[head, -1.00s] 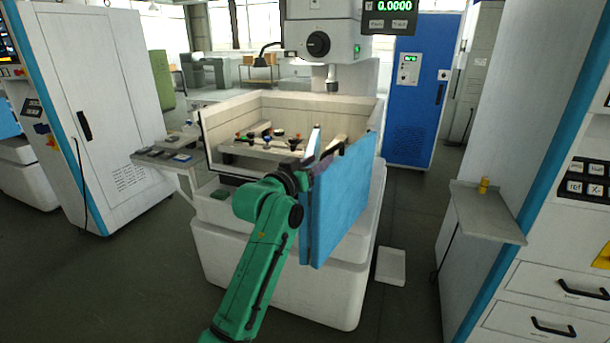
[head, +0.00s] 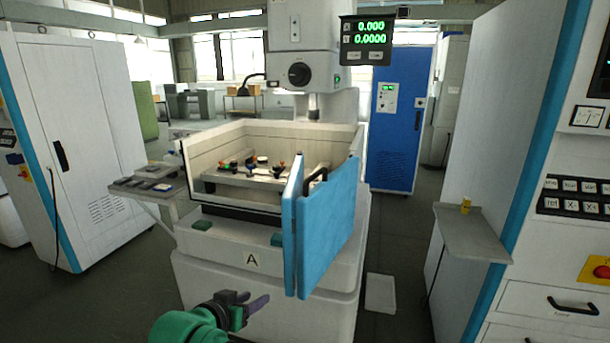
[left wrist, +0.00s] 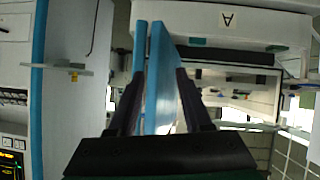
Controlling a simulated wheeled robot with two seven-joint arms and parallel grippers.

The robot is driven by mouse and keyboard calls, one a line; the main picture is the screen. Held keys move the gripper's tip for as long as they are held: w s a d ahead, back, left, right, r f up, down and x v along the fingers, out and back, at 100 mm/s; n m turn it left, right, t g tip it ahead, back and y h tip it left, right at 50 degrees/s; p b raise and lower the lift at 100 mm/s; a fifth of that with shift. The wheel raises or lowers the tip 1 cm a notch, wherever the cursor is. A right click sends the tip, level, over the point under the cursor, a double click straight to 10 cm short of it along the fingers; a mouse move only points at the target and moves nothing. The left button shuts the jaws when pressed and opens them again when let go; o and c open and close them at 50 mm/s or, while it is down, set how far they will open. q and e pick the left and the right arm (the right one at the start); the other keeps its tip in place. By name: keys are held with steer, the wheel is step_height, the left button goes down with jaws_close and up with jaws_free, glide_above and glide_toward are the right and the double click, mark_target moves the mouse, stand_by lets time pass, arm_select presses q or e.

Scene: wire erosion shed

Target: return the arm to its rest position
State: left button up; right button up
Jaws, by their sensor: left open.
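My left gripper (head: 256,304) is at the bottom of the head view, in front of the machine's lower body, below and left of the blue door. It is open, with nothing between its fingers. In the left wrist view its two dark fingers (left wrist: 158,105) stand apart, with the blue door (left wrist: 160,70) seen beyond them. My right gripper is not in view.
The open tank (head: 228,150) holds a fixture with several coloured knobs. A side tray (head: 150,187) juts out left, and a grey shelf (head: 465,235) with a small yellow piece (head: 466,206) juts out right. Cabinets stand on both sides. The floor (head: 100,300) at the lower left is clear.

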arm_select(q)
steer(key=s+a+f+g+y, duration=0.1)
steer(key=s+a+f+g, duration=0.2)
steer(key=s+f, duration=0.35)
steer(key=s+a+f+g+y, duration=0.2)
steer(key=s+a+f, duration=0.15)
steer(key=s, duration=0.65)
steer(key=s+a+f+g+y, duration=0.1)
steer(key=s+a+f+g, duration=0.3)
steer(key=s, duration=0.4)
step_height(320, 180, down, 24)
steer(key=s, duration=0.3)
steer(key=s+a+f+g, duration=0.1)
steer(key=s+a+f, duration=0.1)
steer(key=s+f, duration=1.2)
steer(key=shift+s+a, duration=0.4)
steer(key=shift+s, duration=0.65)
steer(key=shift+f, duration=0.1)
